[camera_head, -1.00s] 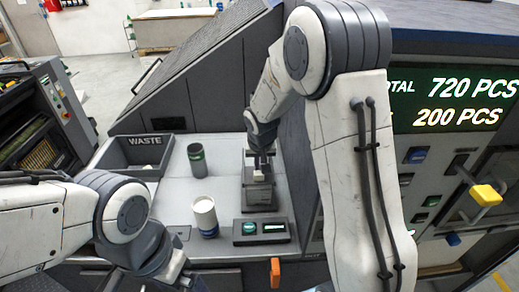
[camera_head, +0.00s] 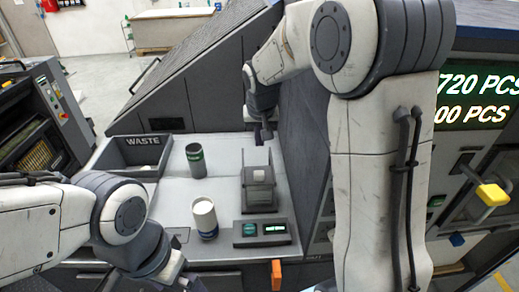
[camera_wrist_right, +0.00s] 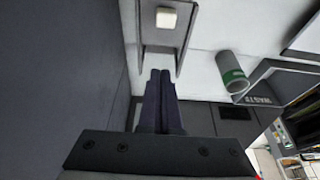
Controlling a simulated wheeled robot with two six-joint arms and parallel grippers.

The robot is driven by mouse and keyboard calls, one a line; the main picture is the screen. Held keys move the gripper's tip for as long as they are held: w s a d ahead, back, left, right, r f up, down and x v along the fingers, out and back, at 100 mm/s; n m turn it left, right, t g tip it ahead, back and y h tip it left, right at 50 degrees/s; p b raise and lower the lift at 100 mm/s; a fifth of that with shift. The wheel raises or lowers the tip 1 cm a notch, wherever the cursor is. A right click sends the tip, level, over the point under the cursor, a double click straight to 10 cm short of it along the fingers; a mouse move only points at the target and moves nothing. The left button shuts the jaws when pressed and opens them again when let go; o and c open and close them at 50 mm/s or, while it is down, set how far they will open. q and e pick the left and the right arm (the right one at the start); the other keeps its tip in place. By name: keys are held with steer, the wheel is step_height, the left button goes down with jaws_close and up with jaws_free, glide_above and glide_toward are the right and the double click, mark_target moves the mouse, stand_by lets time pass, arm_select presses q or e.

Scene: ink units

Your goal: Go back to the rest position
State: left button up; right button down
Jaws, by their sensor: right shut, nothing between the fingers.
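My right gripper (camera_head: 264,137) is above and just behind the grey holder (camera_head: 259,200) on the bench. In the right wrist view its two dark fingers (camera_wrist_right: 160,100) are together with nothing between them. The holder has a pale block (camera_head: 258,175) in it, which also shows in the right wrist view (camera_wrist_right: 166,18). My left arm comes in at the lower left of the head view. Its wrist is at the bottom edge, and its fingers cannot be made out.
A grey cylinder with a green band (camera_head: 196,160) and a white cup (camera_head: 205,217) stand on the bench. The WASTE bin (camera_head: 140,142) is at the back left. A small box with a green button (camera_head: 262,232) is in front of the holder. A display panel (camera_head: 480,95) is at the right.

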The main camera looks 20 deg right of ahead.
steer(key=s+a+n+g+y, duration=0.2)
steer(key=s+a+n, duration=0.4)
steer(key=s+a, duration=0.9)
steer(key=s+f+n+g, duration=0.1)
steer(key=s+n, duration=0.3)
steer(key=s, duration=1.2)
steer(key=shift+s+a+f+n+g, duration=0.2)
steer(key=shift+a+f+n+g, duration=0.1)
steer(key=shift+a+f+g, duration=0.15)
